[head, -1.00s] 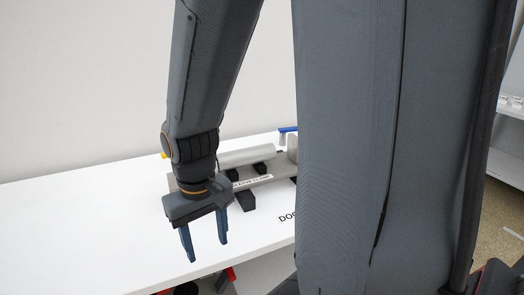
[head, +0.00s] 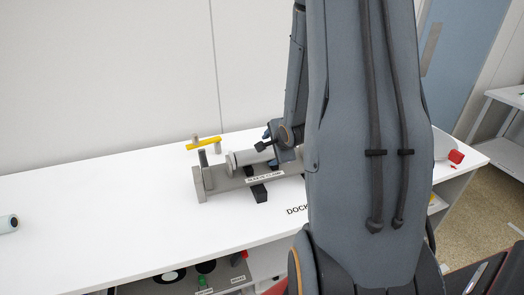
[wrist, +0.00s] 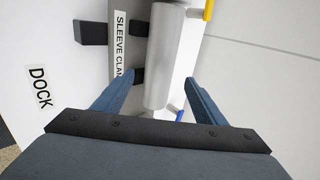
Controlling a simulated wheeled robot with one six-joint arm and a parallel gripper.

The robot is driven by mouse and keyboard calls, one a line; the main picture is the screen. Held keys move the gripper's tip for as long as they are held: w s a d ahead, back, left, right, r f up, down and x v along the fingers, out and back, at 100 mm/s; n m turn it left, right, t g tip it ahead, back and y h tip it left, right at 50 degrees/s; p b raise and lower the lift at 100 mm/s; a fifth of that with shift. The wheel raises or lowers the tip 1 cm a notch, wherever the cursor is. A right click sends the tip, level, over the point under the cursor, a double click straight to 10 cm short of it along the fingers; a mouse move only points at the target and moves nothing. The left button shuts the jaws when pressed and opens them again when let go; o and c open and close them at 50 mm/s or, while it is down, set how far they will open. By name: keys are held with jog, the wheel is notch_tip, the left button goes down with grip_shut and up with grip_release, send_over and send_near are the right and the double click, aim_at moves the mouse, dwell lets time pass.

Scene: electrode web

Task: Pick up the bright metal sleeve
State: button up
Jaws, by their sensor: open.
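A pale metal cylinder, which looks like the bright metal sleeve (head: 246,157), lies on its side on the grey fixture labelled "SLEEVE CLAMP" (head: 224,183). The sleeve also shows in the wrist view (wrist: 166,50), running up the picture between my two blue fingers. My gripper (wrist: 160,88) is open, with one finger to each side of the sleeve's near part. Whether the fingers are level with it or above it I cannot tell. In the head view my gripper (head: 270,135) is mostly hidden by my arm, which also covers the right end of the fixture.
A yellow handle (head: 204,144) stands at the fixture's left end; a blue one (wrist: 180,115) shows in the wrist view. Dark blocks (head: 259,193) stick out in front. A grey cylinder (head: 8,224) lies at the left. The white table (head: 120,215) is clear between.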

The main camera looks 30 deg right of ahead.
aim_at(266, 152)
jog(key=shift+p+x, duration=1.1)
jog(key=shift+x, duration=2.75)
jog(key=shift+a, duration=0.1)
jog(key=c, duration=1.1)
jog(key=shift+c, duration=0.2)
